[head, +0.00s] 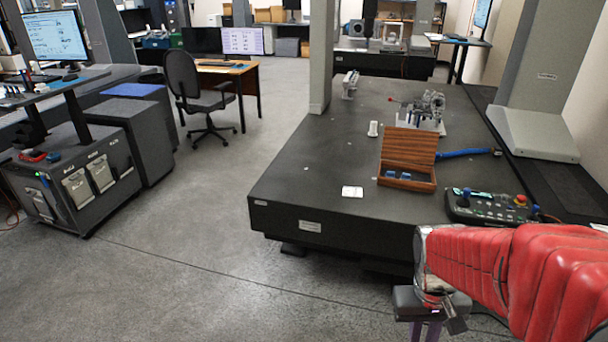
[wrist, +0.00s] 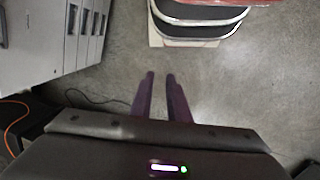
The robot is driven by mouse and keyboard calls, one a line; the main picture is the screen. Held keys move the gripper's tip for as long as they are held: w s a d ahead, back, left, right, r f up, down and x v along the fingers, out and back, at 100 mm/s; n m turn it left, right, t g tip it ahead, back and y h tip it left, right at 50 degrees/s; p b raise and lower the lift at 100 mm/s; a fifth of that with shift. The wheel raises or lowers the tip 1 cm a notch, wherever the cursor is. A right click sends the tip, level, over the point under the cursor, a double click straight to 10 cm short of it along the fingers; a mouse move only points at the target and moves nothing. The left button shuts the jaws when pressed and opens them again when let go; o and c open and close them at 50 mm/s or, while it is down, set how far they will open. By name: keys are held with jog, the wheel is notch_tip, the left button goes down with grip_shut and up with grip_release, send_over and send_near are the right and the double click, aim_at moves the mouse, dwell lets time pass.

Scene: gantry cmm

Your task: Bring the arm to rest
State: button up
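My gripper (head: 425,334) hangs at the lower right of the head view, in front of the near edge of the granite table (head: 300,190). My red-sleeved arm reaches to it from the right edge. The fingertips are cut off by the bottom of the head view. In the wrist view my gripper (wrist: 161,75) points down over bare grey floor. Its two purple fingers stand a small gap apart with nothing between them. The gripper touches nothing that I can see.
An open wooden box (head: 407,180), a white card (head: 352,192) and a control panel (head: 490,207) with a red button lie on the table. An office chair (head: 195,95) and cabinets stand left. The floor (head: 200,250) between is clear.

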jog(key=s+a+r+n+t, duration=0.1)
jog(key=a+r+t, duration=0.2)
jog(key=a+r, duration=0.2)
jog(key=a+r+t+y, duration=0.1)
jog(key=a+r+t, duration=0.2)
jog(key=r, duration=0.6)
jog(key=shift+s+a+r+n+t, duration=0.3)
jog(key=shift+s+a+r+n, duration=0.1)
jog(key=shift+a, duration=0.65)
jog(key=shift+c, duration=0.2)
